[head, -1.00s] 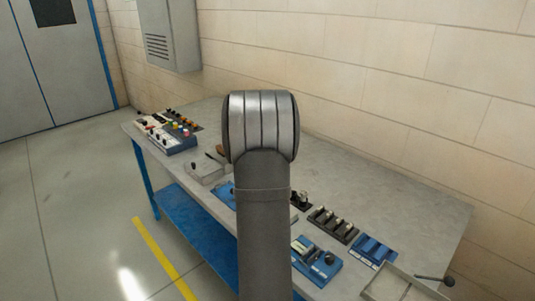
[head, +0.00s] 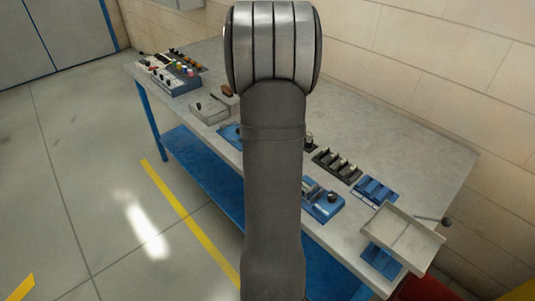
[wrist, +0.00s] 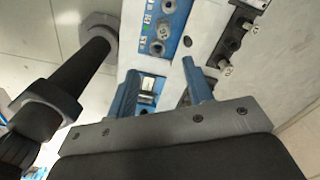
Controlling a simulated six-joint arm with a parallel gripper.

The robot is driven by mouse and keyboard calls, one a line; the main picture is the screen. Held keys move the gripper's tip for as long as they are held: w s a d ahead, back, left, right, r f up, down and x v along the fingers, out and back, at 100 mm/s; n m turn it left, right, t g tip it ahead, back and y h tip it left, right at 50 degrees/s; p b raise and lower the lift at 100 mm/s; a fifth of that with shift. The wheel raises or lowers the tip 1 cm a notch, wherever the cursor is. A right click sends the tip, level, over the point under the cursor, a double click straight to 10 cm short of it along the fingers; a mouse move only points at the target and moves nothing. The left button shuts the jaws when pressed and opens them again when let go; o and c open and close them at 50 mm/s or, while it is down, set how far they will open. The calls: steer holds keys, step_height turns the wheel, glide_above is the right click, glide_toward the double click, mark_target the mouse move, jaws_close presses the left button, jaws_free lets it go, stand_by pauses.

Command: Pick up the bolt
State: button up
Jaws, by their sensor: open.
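In the wrist view my gripper (wrist: 160,70) is open, with two blue fingers apart and nothing visible held between them. I cannot pick out the bolt for certain. A black rack (head: 337,166) on the bench holds several small metal pieces in the head view; a dark strip with metal pegs (wrist: 233,55) shows at the upper right of the wrist view. A blue block with round metal fittings (wrist: 163,30) lies beyond the fingertips. In the head view my arm hides the gripper and part of the bench.
The grey bench (head: 400,150) runs along the wall. A blue rack (head: 374,191) and a divided light tray (head: 404,240) are at the right. A blue fixture (head: 322,203) is near the front edge. Control boxes (head: 172,72) stand at the left end. The bench's back strip is clear.

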step_height(320, 180, down, 10)
steer(key=shift+r, duration=0.15)
steer(key=f, duration=0.5)
steer(key=shift+w+d+f, duration=0.1)
steer(key=shift+w+d, duration=0.05)
steer(key=shift+w, duration=0.2)
jaws_close()
